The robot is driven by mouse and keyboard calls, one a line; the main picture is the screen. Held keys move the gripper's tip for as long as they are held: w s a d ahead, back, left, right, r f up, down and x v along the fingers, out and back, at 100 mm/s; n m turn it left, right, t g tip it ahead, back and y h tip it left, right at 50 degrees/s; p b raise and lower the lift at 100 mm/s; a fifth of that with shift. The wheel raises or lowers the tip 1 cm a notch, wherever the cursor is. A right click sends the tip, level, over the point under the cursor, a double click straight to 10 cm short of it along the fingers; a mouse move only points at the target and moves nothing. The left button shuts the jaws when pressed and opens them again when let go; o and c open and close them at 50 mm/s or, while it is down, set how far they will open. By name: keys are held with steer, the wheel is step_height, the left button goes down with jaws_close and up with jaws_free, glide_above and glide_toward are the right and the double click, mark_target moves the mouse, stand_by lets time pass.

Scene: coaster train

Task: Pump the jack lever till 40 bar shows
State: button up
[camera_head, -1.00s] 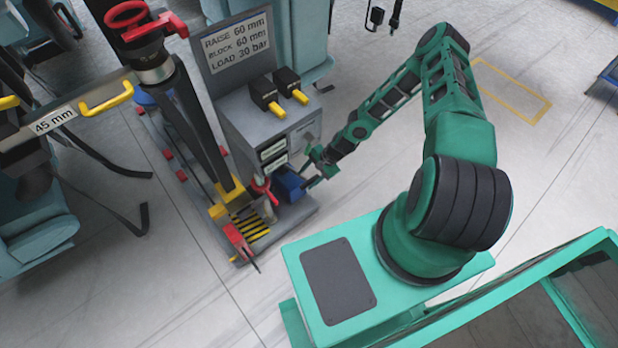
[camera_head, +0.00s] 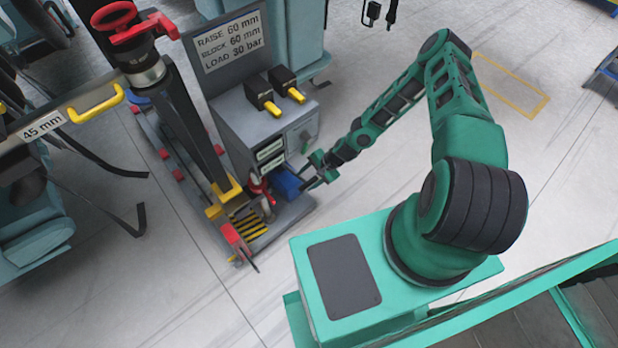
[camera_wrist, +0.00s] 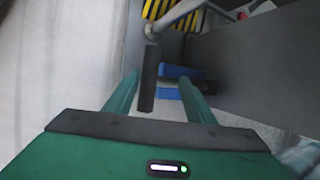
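My gripper (camera_head: 318,172) is low at the right side of the grey jack unit (camera_head: 240,130). In the wrist view my gripper (camera_wrist: 158,76) is open, its two green fingers apart. A black cylindrical grip (camera_wrist: 148,80), apparently the lever's handle, shows between them, nearer the left finger, with a gap; whether it touches is unclear. A pale bent bar (camera_wrist: 178,14) shows just above the grip. The unit has two small displays (camera_head: 270,158), too small to read. Its sign (camera_head: 228,42) reads RAISE 60 mm, BLOCK 60 mm, LOAD 30 bar.
A blue block (camera_head: 286,182) sits at the unit's foot, close to my gripper. Two black boxes with yellow handles (camera_head: 266,104) are on the unit's top. A dark post with a red collar (camera_head: 125,22) and a 45 mm bar (camera_head: 43,125) stand left.

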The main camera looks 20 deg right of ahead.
steer(key=shift+o, duration=0.9)
steer(key=v, duration=1)
steer(key=shift+d+r, duration=0.25)
steer(key=shift+d, duration=0.05)
steer(key=shift+s, duration=0.1)
stand_by(0.5)
